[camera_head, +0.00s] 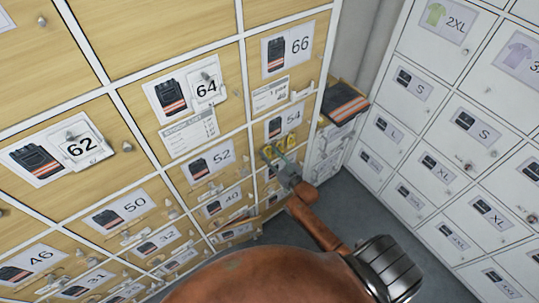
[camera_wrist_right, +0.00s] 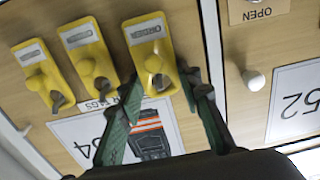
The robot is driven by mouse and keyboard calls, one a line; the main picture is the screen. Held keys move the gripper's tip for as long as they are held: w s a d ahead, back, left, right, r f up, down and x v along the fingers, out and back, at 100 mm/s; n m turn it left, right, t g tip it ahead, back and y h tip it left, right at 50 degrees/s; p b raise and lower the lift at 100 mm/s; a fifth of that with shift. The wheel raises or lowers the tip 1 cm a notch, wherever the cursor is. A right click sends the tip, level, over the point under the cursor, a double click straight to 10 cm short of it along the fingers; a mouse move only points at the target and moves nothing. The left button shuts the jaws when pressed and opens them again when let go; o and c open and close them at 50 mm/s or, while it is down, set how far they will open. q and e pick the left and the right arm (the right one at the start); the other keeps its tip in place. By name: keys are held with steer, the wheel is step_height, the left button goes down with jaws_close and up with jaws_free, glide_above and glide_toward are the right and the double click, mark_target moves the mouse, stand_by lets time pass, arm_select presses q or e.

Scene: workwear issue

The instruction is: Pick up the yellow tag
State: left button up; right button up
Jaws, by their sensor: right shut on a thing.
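Three yellow tags hang side by side on knobs of a wooden locker door. In the right wrist view they are the left tag (camera_wrist_right: 45,75), the middle tag (camera_wrist_right: 88,55) and the right tag (camera_wrist_right: 149,42), which has a pale label lettered "ORDER". My left gripper is not in view.
Wooden lockers with numbered trouser pictures (camera_head: 205,165) fill the left. White lockers (camera_head: 440,120) with size labels stand at the right. A folded dark garment with orange stripes (camera_head: 345,103) lies on a small white unit between them. Grey floor (camera_head: 345,205) is clear between the locker rows.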

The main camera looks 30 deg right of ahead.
steer(key=s+d, duration=0.1)
steer(key=s, duration=1.7)
steer(key=shift+d+b, duration=0.2)
steer(key=shift+b, duration=0.1)
